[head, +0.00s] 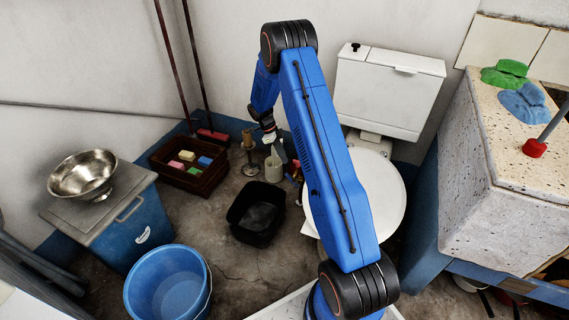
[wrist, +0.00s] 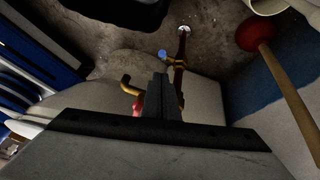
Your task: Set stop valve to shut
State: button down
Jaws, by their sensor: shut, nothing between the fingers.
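In the wrist view a thin brown pipe (wrist: 180,80) carries brass fittings, with a small blue knob (wrist: 162,54) beside it. A bent brass piece (wrist: 127,84) and a small red part (wrist: 137,107) show left of the fingers. I cannot tell for certain which part is the stop valve or how its handle is set. My gripper (wrist: 160,82) is shut and empty, its fingers overlapping the pipe area in this view; contact cannot be told. In the head view my gripper (head: 271,138) is low near the wall, left of the toilet, and small coloured parts (head: 297,171) show behind my arm.
A black basin (head: 256,215), a blue bucket (head: 168,285) and a dark crate (head: 188,163) stand on the floor. The white toilet (head: 390,90) is partly behind my arm. The stone trough (head: 490,190) is at right. A red plunger (wrist: 256,32) shows in the wrist view.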

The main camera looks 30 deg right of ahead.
jog(key=x, duration=0.8)
jog(key=shift+s+d+f, duration=0.1)
jog(key=shift+s+f, duration=0.1)
jog(key=shift+f, duration=0.1)
jog(key=shift+f, duration=0.1)
